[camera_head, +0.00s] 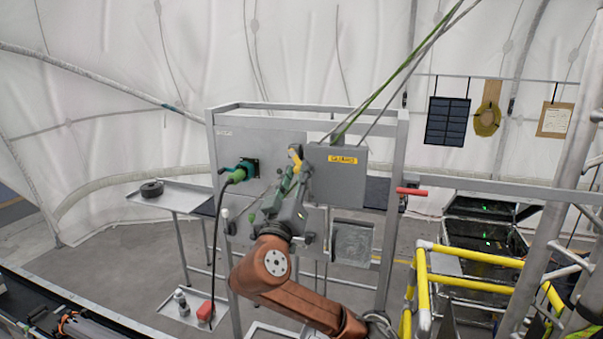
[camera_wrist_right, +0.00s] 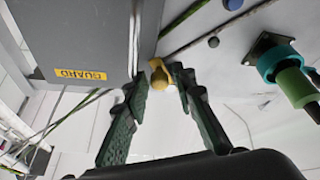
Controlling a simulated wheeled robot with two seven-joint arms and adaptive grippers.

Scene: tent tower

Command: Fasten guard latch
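A grey box labelled GUARD (camera_head: 338,172) is fixed on the grey panel; it also shows at the upper left of the right wrist view (camera_wrist_right: 85,35). A yellow latch piece (camera_wrist_right: 180,75) sits beside the guard's edge, and shows in the head view (camera_head: 295,155). In the head view my right gripper (camera_head: 292,172) reaches up to the panel, left of the guard. My left gripper is out of view.
A green connector with a cable (camera_head: 240,172) is plugged in left of the latch; it also shows in the wrist view (camera_wrist_right: 288,75). A red handle (camera_head: 411,191) sticks out right of the frame. Yellow rails (camera_head: 470,257) stand at the right. A side tray (camera_head: 180,196) holds a black roll.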

